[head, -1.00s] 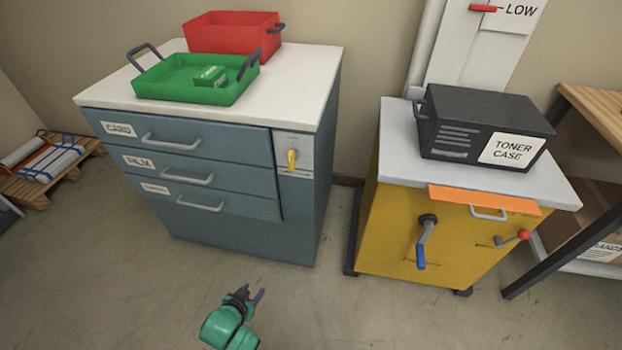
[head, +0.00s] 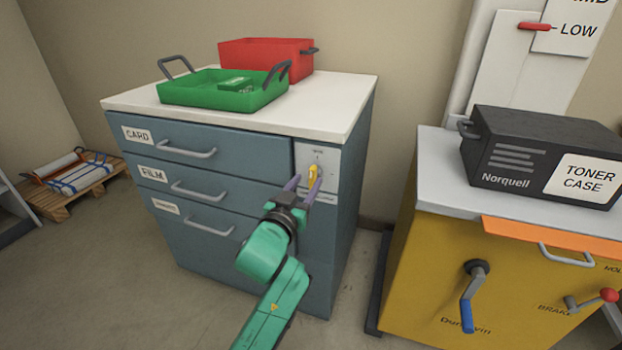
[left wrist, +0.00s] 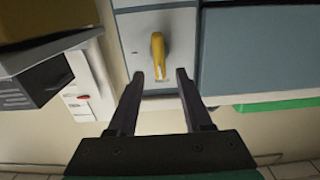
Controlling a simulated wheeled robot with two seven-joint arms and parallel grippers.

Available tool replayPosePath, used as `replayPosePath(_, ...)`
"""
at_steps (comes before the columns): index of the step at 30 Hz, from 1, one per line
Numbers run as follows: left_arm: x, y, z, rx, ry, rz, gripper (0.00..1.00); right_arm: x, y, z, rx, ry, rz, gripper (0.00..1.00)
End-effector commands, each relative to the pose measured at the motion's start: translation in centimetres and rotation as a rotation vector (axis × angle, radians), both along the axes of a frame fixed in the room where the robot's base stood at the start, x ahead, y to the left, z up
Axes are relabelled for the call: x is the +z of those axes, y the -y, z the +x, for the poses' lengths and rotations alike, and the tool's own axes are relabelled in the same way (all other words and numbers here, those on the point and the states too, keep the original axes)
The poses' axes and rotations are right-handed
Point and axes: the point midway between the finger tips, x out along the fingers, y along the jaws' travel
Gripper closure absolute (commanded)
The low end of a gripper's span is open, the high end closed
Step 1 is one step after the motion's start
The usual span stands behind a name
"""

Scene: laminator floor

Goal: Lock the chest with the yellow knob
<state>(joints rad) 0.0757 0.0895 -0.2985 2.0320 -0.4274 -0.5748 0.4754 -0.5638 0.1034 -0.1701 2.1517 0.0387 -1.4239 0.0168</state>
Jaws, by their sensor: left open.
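The chest (head: 235,262) is a blue-grey cabinet with a white top and three labelled drawers: CARD, FILM and a third whose label is too small to read. A yellow knob (head: 314,176) sits on a pale lock plate (head: 325,158) at the chest's upper right front. My left gripper (head: 302,190) is open in front of the plate, its fingertips close to the knob. In the left wrist view the knob (left wrist: 158,55) stands upright just beyond and between the two open fingers (left wrist: 160,75). My right gripper is not in view.
A green tray (head: 190,94) and a red bin (head: 262,54) stand on the chest. To the right is a yellow machine (head: 420,280) with a blue-handled crank (head: 468,305) and a black toner case (head: 520,140) on top. A gap separates it from the chest.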

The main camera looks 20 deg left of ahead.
Motion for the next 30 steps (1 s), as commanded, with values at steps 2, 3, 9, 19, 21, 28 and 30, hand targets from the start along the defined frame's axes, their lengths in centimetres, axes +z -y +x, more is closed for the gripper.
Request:
replayPosePath(2, -0.1, 0.1, 1.6, 0.000, 0.002, 0.000, 0.50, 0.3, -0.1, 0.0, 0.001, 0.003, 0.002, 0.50)
replayPosePath(3, -0.1, 0.1, 2.3, 0.000, 0.001, 0.000, 0.50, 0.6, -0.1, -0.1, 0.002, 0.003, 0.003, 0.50)
replayPosePath(9, 0.0, 0.2, 3.5, 0.000, 0.000, 0.000, 0.50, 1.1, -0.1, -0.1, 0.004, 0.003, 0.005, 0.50)
replayPosePath(19, 0.0, 0.2, 3.5, 0.000, 0.000, 0.000, 1.00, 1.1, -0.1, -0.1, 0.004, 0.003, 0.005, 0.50)
replayPosePath(21, 0.0, 0.2, 3.5, -0.001, 0.000, 0.000, 1.00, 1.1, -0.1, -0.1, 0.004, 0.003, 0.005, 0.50)
replayPosePath(28, 0.0, 0.3, 3.5, -0.001, 0.001, 0.015, 1.00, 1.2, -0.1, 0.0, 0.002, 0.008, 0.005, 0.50)
replayPosePath(30, 0.0, 0.3, 3.5, -0.001, 0.002, 0.031, 1.00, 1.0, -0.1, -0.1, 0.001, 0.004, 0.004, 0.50)
